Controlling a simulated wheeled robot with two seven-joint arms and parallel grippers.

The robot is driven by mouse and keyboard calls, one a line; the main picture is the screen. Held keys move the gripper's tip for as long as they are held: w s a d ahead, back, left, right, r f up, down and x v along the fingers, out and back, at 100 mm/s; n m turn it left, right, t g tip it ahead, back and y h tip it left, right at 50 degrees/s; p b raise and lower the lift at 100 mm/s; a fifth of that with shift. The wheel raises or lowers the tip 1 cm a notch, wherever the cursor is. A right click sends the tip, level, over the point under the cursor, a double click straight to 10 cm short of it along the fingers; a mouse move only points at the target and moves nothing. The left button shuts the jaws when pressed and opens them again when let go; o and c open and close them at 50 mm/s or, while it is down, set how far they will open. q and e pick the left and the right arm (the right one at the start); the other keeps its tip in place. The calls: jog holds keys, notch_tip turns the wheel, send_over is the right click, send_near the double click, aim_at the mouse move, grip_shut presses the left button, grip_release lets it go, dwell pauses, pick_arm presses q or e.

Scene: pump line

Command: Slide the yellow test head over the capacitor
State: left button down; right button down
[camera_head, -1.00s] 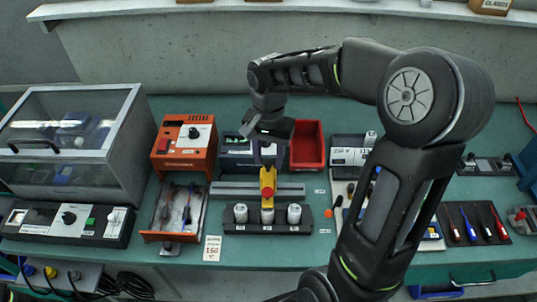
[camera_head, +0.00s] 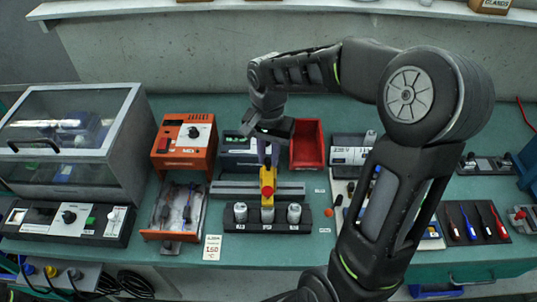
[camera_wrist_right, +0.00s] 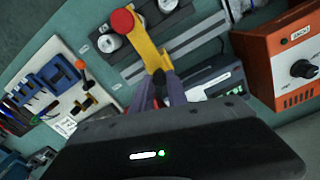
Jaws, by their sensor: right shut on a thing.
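The yellow test head (camera_head: 268,178), with a red knob, is held by my right gripper (camera_head: 268,155). In the wrist view the gripper's fingers (camera_wrist_right: 160,88) are shut on the end of the yellow head (camera_wrist_right: 150,45), and the red knob (camera_wrist_right: 122,21) is at its far end. The head lines up with the middle capacitor (camera_head: 267,216) in the dark block, between the left capacitor (camera_head: 240,214) and the right capacitor (camera_head: 294,214). The yellow front overlaps the middle capacitor's top in the head view; I cannot tell whether they touch. My left gripper is not in view.
A grey rail (camera_head: 235,190) lies behind the capacitor block (camera_head: 315,226). A red bin (camera_head: 307,146) and an orange unit (camera_head: 184,142) flank the area. A tray with probes (camera_head: 172,211) stands left. A card reading 150 (camera_head: 212,248) stands at the front edge.

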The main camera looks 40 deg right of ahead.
jog(key=shift+d, duration=0.1)
dwell(0.8)
jog(key=s+d, duration=0.4)
jog(key=d, duration=0.1)
jog(key=shift+s+d+b, duration=0.15)
jog(key=shift+d+b, duration=0.15)
jog(key=shift+d, duration=0.05)
jog(key=c, duration=1.3)
grip_release()
jog(key=shift+s+d, duration=0.1)
jog(key=shift+s, duration=0.05)
notch_tip(320, 180, up, 8)
jog(key=shift+b, duration=0.35)
